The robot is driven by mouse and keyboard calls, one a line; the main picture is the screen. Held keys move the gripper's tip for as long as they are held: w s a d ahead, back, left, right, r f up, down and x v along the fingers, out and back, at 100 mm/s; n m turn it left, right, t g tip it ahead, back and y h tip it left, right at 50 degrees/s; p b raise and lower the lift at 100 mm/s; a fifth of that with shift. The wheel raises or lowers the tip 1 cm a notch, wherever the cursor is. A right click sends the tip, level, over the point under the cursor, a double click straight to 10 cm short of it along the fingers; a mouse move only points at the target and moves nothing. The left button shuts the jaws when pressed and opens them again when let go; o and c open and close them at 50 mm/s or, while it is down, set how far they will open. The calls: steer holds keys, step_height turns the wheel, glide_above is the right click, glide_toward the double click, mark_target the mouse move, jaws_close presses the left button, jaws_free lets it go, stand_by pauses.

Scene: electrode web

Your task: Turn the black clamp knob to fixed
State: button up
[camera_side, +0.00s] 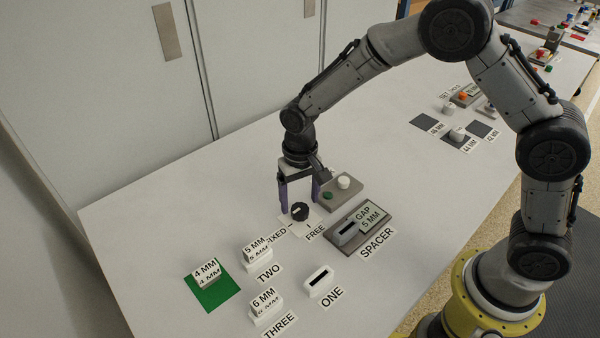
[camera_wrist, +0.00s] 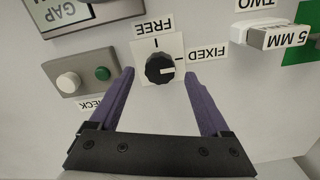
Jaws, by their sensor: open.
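The black clamp knob (camera_wrist: 160,69) sits on a white plate (camera_wrist: 143,50) marked FREE at the top and FIXED at the right in the wrist view. Its white pointer line points right, to the FIXED side, close to that tick. The knob also shows in the side view (camera_side: 300,211), below my gripper (camera_side: 299,204). My gripper (camera_wrist: 158,74) is open, with one purple finger on each side of the knob and a visible gap to it. Whether the fingertips are down at knob height is hard to tell.
A grey box with a white and a green button (camera_side: 343,183) stands just behind the knob. The spacer holder (camera_side: 358,229) is to its right. White blocks marked 4 MM (camera_side: 207,274), 5 MM (camera_side: 256,252) and 6 MM (camera_side: 265,306) stand in front. The table at left is clear.

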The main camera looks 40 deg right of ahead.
step_height(320, 180, up, 12)
stand_by(0.3)
steer(key=shift+f, duration=0.1)
step_height(320, 180, up, 8)
steer(key=f+t, duration=0.1)
steer(key=t, duration=0.1)
glide_above(301, 207)
steer(key=s+d, duration=0.1)
steer(key=d, duration=0.2)
steer(key=s+d+r+m+t, duration=0.1)
steer(key=s+d+r+t, duration=0.1)
steer(key=s+d+r, duration=0.45)
steer(key=s+d+f+n, duration=0.1)
steer(key=s+f+n, duration=0.1)
steer(key=s, duration=0.7)
steer(key=s+d+f+n+t, duration=0.1)
steer(key=s+f+n, duration=0.1)
steer(key=s, duration=0.6)
steer(key=shift+s+d+t, duration=0.3)
steer(key=shift+s, duration=0.05)
